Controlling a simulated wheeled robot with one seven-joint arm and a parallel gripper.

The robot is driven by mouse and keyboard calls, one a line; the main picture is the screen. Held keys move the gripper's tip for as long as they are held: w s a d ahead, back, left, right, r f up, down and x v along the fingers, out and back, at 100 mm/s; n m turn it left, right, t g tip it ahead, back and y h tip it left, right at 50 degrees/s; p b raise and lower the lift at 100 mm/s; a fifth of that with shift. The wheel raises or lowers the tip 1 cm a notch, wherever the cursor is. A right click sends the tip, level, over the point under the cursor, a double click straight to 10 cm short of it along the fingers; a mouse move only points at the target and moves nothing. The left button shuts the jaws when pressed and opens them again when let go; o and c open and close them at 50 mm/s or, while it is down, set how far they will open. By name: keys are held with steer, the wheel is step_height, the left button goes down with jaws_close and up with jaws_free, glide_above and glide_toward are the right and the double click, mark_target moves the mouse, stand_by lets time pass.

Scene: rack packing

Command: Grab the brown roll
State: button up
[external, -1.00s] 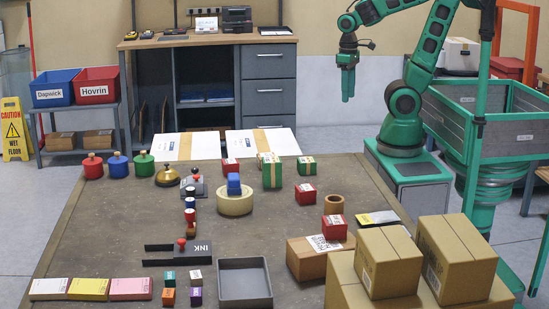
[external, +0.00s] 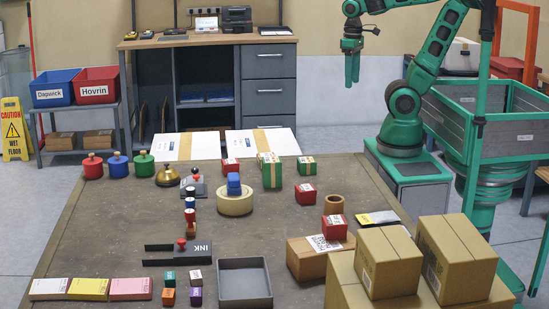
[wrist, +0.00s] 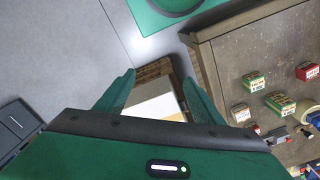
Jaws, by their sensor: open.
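The brown roll (external: 334,203) is a small ring standing on the right part of the brown table, behind a red box with a white label (external: 335,227). A wider beige tape roll (external: 235,204) lies to its left with a blue block on top. My gripper (external: 352,80) is raised high beyond the far right of the table, well away from the brown roll. In the wrist view, my gripper (wrist: 158,84) has its green fingers spread and nothing between them. I cannot make out the brown roll in the wrist view.
Cardboard boxes (external: 388,262) are stacked at the table's front right. Small red and green boxes (external: 306,194) stand left of the brown roll. A yellow-and-black packet (external: 377,218) lies to its right. The table middle (external: 290,222) has bare space.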

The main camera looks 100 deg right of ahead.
steer(key=w+a+f+n+t+y, duration=0.1)
steer(key=w+a+f+n+y, duration=0.1)
steer(key=w+a+n, duration=0.65)
steer(key=w+a+f+n+t+y, duration=0.1)
steer(key=w+a+f+n, duration=0.3)
steer(key=w+a, duration=0.6)
steer(key=w+a+r+n+g+y, duration=0.1)
steer(key=a+r+n+y, duration=0.2)
steer(key=a, duration=0.7)
steer(key=a+r+n+g+y, duration=0.1)
steer(key=a+n+y, duration=0.35)
steer(key=a, duration=0.65)
steer(key=w+a+r+n+g+y, duration=0.1)
steer(key=a+r+n+y, duration=0.3)
steer(key=a, duration=0.6)
steer(key=n+h, duration=0.1)
glide_toward(334, 205)
steer(key=shift+s+f, duration=0.4)
steer(key=shift+f, duration=0.6)
steer(key=x, duration=0.7)
steer(key=shift+a+f, duration=0.15)
steer(key=shift+a, duration=0.05)
